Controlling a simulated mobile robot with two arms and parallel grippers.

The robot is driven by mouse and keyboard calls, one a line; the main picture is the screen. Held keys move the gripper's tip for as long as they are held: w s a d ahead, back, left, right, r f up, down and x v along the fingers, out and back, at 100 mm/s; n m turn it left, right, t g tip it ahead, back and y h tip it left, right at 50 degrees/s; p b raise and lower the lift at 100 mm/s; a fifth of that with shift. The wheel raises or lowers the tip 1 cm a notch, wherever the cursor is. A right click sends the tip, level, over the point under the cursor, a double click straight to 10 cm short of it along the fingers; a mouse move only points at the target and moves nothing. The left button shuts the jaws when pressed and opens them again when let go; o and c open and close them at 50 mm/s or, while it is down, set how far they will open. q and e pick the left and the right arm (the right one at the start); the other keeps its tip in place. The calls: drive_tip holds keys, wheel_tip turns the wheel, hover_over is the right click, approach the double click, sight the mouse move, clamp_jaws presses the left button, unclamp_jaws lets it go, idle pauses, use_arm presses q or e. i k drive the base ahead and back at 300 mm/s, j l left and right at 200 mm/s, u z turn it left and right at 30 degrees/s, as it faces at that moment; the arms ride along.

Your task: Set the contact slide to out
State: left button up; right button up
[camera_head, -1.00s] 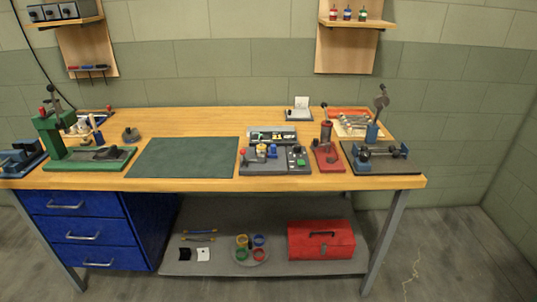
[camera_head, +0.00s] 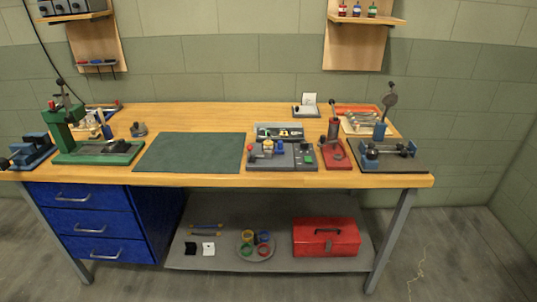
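A grey control unit (camera_head: 283,166) stands near the front edge of the wooden bench, right of the green mat. It carries a red knob (camera_head: 250,147), a yellow part (camera_head: 268,147), a blue part (camera_head: 280,148) and a green button (camera_head: 308,158). I cannot tell which part, here or on the neighbouring devices, is the contact slide, and its setting is too small to read. Neither of my grippers is in view.
The bench (camera_head: 210,181) holds a green mat (camera_head: 190,152), a green press (camera_head: 62,132), a red hand press (camera_head: 335,155) and a dark-based lever device (camera_head: 388,160). Blue drawers (camera_head: 85,222) and a red toolbox (camera_head: 326,237) are below. The floor at right is clear.

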sight(280, 150)
drive_tip(key=i+j+u, duration=0.2)
drive_tip(key=i, duration=0.2)
drive_tip(key=i+j+u, duration=0.25)
drive_tip(key=i, duration=0.2)
